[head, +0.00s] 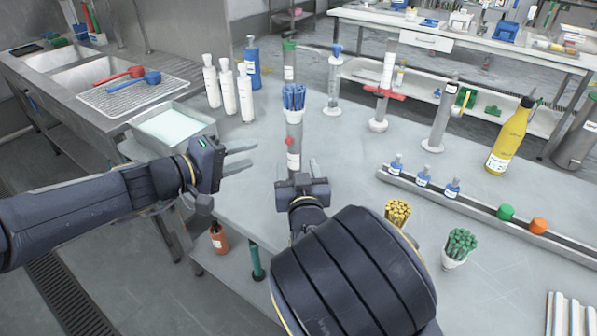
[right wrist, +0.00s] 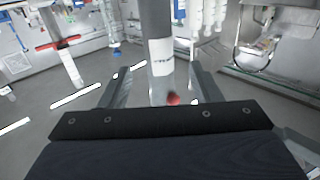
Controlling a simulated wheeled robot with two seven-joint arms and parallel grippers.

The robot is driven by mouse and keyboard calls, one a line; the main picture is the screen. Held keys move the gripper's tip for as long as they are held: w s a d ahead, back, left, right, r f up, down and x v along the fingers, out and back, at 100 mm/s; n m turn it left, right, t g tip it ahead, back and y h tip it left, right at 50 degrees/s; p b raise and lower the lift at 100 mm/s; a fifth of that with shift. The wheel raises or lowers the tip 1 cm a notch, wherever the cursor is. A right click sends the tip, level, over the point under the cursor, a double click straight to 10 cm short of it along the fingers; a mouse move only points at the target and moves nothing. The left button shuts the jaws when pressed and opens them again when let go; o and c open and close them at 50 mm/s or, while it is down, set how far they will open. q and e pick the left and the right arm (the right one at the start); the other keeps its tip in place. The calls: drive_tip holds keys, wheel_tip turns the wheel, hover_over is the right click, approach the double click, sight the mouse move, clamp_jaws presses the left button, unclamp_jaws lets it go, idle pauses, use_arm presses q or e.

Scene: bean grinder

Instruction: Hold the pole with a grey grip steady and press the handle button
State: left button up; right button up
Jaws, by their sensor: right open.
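A grey upright cylinder (head: 295,133) with a white label and a small red button (head: 290,142) stands on the table straight ahead of my right gripper (head: 305,172). I take it as the pole. In the right wrist view the cylinder (right wrist: 157,20) rises between the two spread fingers of my right gripper (right wrist: 163,88), with gaps at both sides. The red button (right wrist: 172,97) shows low between the fingers. My left gripper (head: 240,159) is open and empty, left of the cylinder, its fingers pointing towards it. The cylinder's base is hidden behind my right gripper.
A white cup of blue sticks (head: 293,98) shows at the cylinder's top. White bottles (head: 228,90) and a blue bottle (head: 252,65) stand behind left. A grey rail (head: 475,202) with small bottles, yellow sticks (head: 397,212) and green sticks (head: 460,244) lie right. The table's left edge is near.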

sight(294, 151)
drive_tip(key=w, duration=0.7)
drive_tip(key=shift+a, duration=0.4)
drive_tip(key=c, duration=1.1)
use_arm(q)
clamp_jaws()
use_arm(e)
drive_tip(key=shift+c, duration=0.2)
use_arm(q)
drive_tip(key=shift+d, duration=0.1)
idle(0.3)
